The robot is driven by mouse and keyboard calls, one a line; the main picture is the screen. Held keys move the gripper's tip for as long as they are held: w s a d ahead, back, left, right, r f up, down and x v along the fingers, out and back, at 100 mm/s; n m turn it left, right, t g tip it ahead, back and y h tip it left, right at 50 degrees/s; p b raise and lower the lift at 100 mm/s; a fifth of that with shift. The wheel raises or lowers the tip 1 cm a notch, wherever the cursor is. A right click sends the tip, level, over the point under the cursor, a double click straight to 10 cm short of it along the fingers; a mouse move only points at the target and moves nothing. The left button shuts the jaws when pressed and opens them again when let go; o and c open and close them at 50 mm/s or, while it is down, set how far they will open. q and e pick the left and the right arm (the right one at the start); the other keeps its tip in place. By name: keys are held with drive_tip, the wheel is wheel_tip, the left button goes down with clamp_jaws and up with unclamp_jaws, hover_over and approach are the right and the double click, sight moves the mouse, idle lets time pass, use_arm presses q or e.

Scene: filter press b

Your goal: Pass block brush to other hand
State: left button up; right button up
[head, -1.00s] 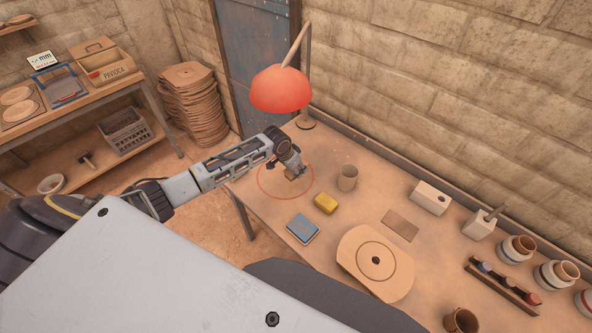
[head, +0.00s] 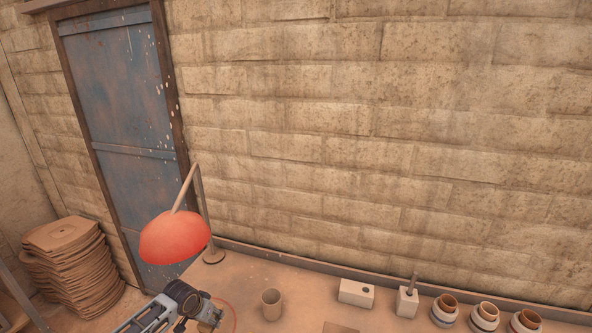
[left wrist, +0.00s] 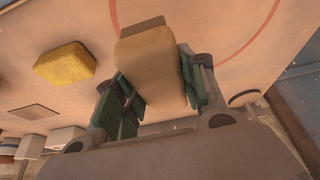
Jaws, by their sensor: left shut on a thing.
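My left gripper (head: 212,316) is low in the head view, over the table by the red ring, left of the clay mug. In the left wrist view its two green-padded fingers (left wrist: 165,95) are shut on the block brush (left wrist: 150,55), a tan block with rounded edges. The block sticks out beyond the fingertips, and its lower part is hidden between them. Its bristles cannot be made out. My right gripper is in neither view.
A clay mug (head: 271,304) stands on the table, with a red lamp (head: 175,238) behind. A white block (head: 356,292), a holder (head: 407,301) and several pots are to the right. A yellow sponge (left wrist: 65,64) lies on the table in the wrist view.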

use_arm(q)
drive_tip(key=shift+s+a+f+n, duration=0.1)
drive_tip(key=shift+s+a+n, duration=0.25)
drive_tip(key=shift+s+n, duration=0.2)
drive_tip(key=shift+s+r+n+y, duration=0.15)
drive_tip(key=shift+r+n+y, duration=0.1)
drive_tip(key=shift+n+y, duration=0.15)
drive_tip(key=s+d+r+n+b, duration=0.1)
drive_tip(key=s+d+r, duration=0.15)
drive_tip(key=r, duration=0.35)
drive_tip(key=s+d+r+n, duration=0.1)
drive_tip(key=d+r, duration=0.2)
drive_tip(key=r, duration=0.3)
drive_tip(key=s+d+f+b, duration=0.3)
drive_tip(key=s+f, duration=0.1)
drive_tip(key=s, duration=0.2)
drive_tip(key=shift+m, duration=0.45)
drive_tip(key=shift+r, duration=0.15)
drive_tip(key=d+r+m+h, duration=0.1)
drive_tip(key=d+r+m, duration=0.3)
drive_tip(key=d+r, duration=0.3)
drive_tip(key=s+d+r+m+h, duration=0.1)
drive_tip(key=d+r+m, duration=0.3)
drive_tip(key=d+r, duration=0.4)
wheel_tip(320, 180, up, 6)
drive_tip(key=shift+r+g, duration=0.25)
drive_tip(key=shift+g, duration=0.15)
drive_tip(key=shift+s, duration=0.1)
